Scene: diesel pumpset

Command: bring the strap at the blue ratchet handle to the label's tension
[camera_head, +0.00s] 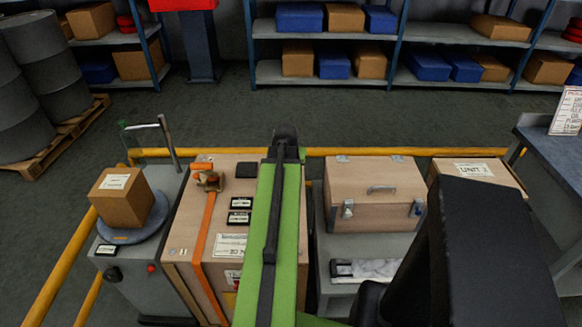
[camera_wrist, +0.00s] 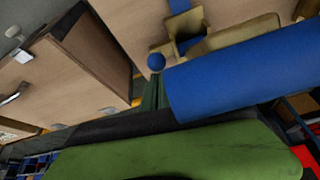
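A large blue ratchet handle (camera_wrist: 245,72) fills the middle right of the wrist view, very close to the camera. A brass-coloured ratchet body (camera_wrist: 185,25) and a piece of blue strap (camera_wrist: 180,6) show above it on a wooden surface. In the head view my green arm reaches over the wooden crate (camera_head: 180,250) and hides any blue strap or handle there. The dark end of my arm, with my gripper (camera_head: 285,148), is near the crate's back edge. Its fingers cannot be made out in either view. A white printed label (camera_head: 229,246) lies on the crate; its text is unreadable.
An orange strap (camera_head: 205,240) with its own ratchet (camera_head: 209,181) crosses the same crate. A cardboard box (camera_head: 122,197) on a scale stands left. A latched wooden case (camera_head: 373,195) stands right. A yellow rail (camera_head: 350,152) runs behind. Open floor lies beyond it.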

